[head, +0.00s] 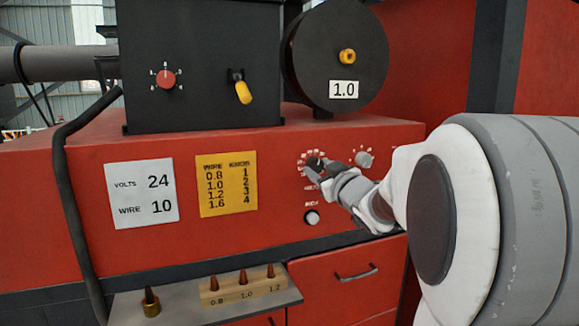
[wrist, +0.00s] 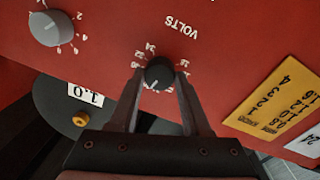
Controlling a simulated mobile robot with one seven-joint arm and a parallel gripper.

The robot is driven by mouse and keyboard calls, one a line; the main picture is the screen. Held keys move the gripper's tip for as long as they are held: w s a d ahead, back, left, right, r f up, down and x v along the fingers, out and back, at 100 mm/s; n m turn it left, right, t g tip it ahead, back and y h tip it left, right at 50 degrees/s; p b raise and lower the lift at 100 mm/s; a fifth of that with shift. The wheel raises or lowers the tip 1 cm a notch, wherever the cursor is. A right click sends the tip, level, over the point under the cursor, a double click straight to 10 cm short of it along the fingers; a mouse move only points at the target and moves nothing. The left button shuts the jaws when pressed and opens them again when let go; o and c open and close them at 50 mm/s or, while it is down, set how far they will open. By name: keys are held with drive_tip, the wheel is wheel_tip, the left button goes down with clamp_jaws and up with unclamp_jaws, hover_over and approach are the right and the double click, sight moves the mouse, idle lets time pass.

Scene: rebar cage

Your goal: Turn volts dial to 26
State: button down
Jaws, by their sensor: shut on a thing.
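The volts dial (wrist: 158,73) is a dark round knob with a pale pointer line, on the red machine front, ringed by white numbers. The wrist view shows it upside down, with the word VOLTS above it. My gripper (wrist: 160,80) is shut on the dial, one finger on each side. In the head view my gripper (head: 325,167) reaches the dial from the right and hides part of it. A white card (head: 142,193) reads VOLTS 24, WIRE 10. The number under the dial's pointer is too small to read.
A second grey knob (head: 364,158) sits right of the dial. A round button (head: 312,217) is below. A yellow wire/knob chart (head: 228,184) is to the left. A black spool (head: 337,60) marked 1.0 stands above. A shelf (head: 180,302) with several nozzles juts out below left.

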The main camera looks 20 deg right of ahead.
idle(0.3)
drive_tip(key=shift+c, duration=1.8)
unclamp_jaws()
drive_tip(key=shift+s, duration=0.15)
